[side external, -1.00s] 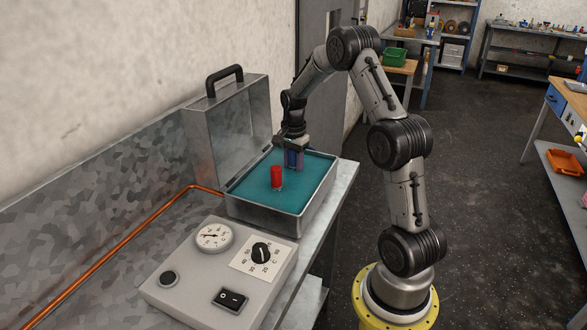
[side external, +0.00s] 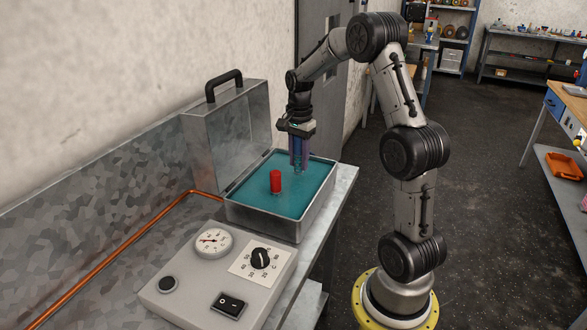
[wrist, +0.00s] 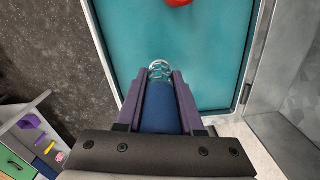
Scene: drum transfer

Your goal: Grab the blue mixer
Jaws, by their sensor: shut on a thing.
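The blue mixer (wrist: 158,119) is a blue cylinder with a pale wire-like whisk end. My gripper (wrist: 158,80) is shut on it, with one purple finger along each side in the wrist view. In the side view my gripper (side external: 299,163) hangs over the metal case, pointing down, with the mixer (side external: 298,148) between its fingers. The mixer is largely hidden by the fingers there. I cannot tell whether its whisk end touches the teal surface.
The open metal case (side external: 262,218) has a teal interior (side external: 262,199) and a raised lid (side external: 230,125) at the back left. A red cylinder (side external: 275,181) stands in it, left of my gripper. A grey control box (side external: 190,284) with gauge and dial sits in front.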

